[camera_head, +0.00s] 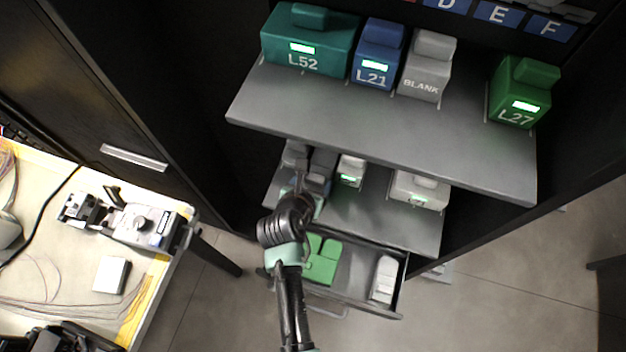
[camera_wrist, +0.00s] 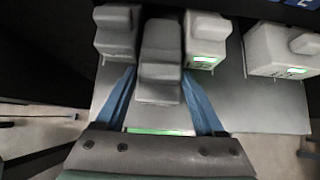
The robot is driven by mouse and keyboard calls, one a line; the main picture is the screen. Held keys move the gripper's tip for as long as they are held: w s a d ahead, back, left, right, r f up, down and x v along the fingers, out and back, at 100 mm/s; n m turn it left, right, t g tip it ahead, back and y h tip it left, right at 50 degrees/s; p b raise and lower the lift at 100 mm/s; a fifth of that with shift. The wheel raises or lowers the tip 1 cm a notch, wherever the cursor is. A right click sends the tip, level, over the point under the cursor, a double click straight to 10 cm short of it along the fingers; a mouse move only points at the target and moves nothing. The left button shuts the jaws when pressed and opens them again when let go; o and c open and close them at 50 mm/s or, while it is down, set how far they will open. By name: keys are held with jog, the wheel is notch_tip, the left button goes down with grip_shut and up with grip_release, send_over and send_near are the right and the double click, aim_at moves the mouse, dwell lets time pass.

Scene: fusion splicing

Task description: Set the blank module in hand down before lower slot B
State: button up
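My gripper (camera_wrist: 159,74) has its two blue fingers along both sides of a plain grey module (camera_wrist: 160,60), close against it. In the head view the grey module (camera_head: 322,162) is at the lower shelf (camera_head: 375,222), with my gripper (camera_head: 312,190) partly hidden by my arm. The module stands upright, between another grey module (camera_wrist: 117,35) on its left and a white module with a lit green display (camera_wrist: 207,42) on its right. I cannot tell whether its base touches the shelf. No slot letter of the lower shelf is readable.
A wider white module (camera_head: 419,190) stands farther right on the lower shelf. The upper shelf (camera_head: 390,140) bears modules L52, L21, BLANK and L27 and overhangs the lower one. Below, an open drawer (camera_head: 350,275) holds green and white modules. A worktable (camera_head: 60,235) stands at left.

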jog(key=shift+o, duration=1.3)
jog(key=shift+r, duration=0.1)
jog(key=p+v, duration=0.1)
jog(key=v, duration=1.1)
jog(key=shift+p, duration=0.3)
